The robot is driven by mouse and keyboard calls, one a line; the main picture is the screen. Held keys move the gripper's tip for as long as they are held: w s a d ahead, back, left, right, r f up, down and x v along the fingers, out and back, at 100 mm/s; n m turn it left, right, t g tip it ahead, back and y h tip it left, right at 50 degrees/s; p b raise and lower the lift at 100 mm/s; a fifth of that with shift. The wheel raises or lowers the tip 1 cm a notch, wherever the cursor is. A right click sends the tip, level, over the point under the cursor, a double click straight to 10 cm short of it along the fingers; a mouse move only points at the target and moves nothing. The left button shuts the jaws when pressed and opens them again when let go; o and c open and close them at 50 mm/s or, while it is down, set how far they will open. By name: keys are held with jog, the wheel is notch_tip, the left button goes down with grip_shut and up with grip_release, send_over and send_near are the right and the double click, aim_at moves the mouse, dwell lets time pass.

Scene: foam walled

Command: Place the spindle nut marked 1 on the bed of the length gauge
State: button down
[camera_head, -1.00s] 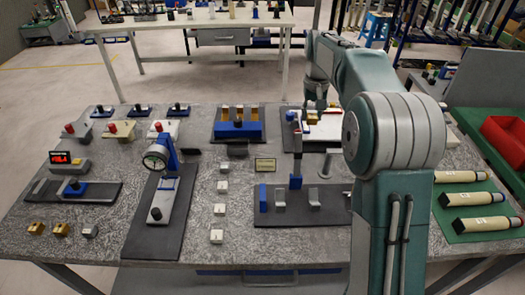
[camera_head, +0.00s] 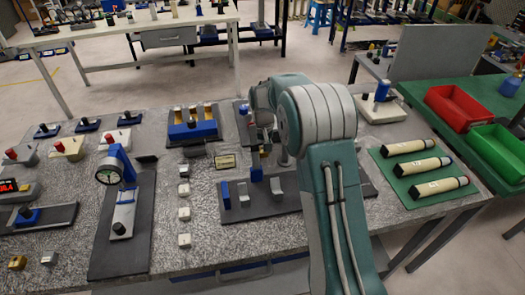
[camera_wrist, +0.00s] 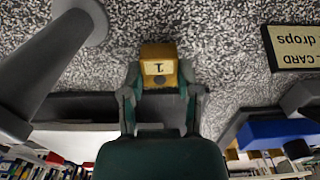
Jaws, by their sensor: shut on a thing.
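A brass spindle nut (camera_wrist: 158,68) with a "1" on its pale label shows upside down in the wrist view. My gripper (camera_wrist: 160,95) is shut on it, with a finger on each side. In the head view my gripper (camera_head: 263,150) hangs over the back middle of the granite table, partly hidden by my arm. A dark-based slide fixture with a blue block (camera_head: 26,216) at the left looks like the length gauge, but I cannot read its name. No nut is seen on its bed. It stands well left of my gripper.
A dial gauge stand (camera_head: 122,222) stands between the slide fixture and my gripper. A blue-post fixture (camera_head: 224,194) and white blocks (camera_head: 184,213) are nearby. A brass nut (camera_head: 17,263) and a silver nut (camera_head: 48,259) lie front left. A green mat (camera_head: 408,190) holds cylinders.

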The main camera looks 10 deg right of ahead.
jog(key=shift+f, duration=0.65)
jog(key=shift+c, duration=1.7)
grip_release()
